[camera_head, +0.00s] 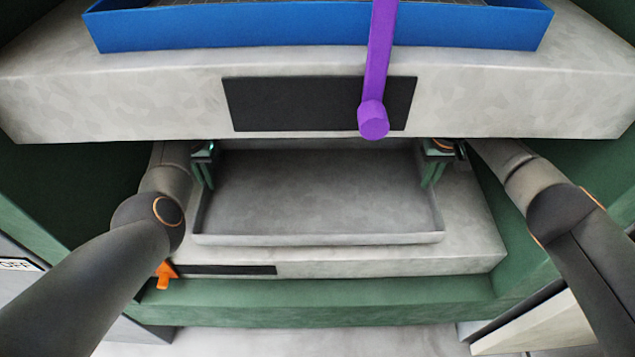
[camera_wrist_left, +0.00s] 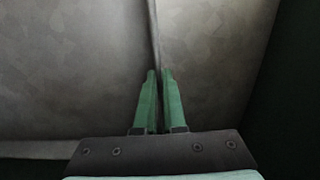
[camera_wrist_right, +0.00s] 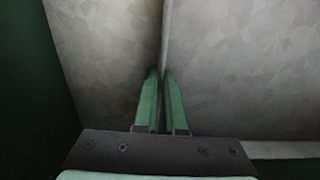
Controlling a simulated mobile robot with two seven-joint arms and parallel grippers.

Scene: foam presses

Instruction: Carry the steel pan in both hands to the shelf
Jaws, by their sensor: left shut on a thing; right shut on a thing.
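The steel pan (camera_head: 320,195) is a wide, shallow grey tray. In the head view it sits low inside the green frame, over a grey slab, and looks empty and about level. My left gripper (camera_head: 207,178) is shut on the pan's left wall; in the left wrist view its green fingers (camera_wrist_left: 159,80) pinch the thin wall. My right gripper (camera_head: 434,175) is shut on the right wall, as the right wrist view shows with its fingers (camera_wrist_right: 162,80). The pan's far edge is partly hidden under the upper block. I cannot make out which surface is the shelf.
A thick grey upper block (camera_head: 520,92) with a black panel (camera_head: 290,104) overhangs the pan. A purple lever (camera_head: 378,60) hangs in front of it. A blue tray (camera_head: 320,27) rests on top. The lower slab (camera_head: 470,225) has an orange lever (camera_head: 164,274) at its front left.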

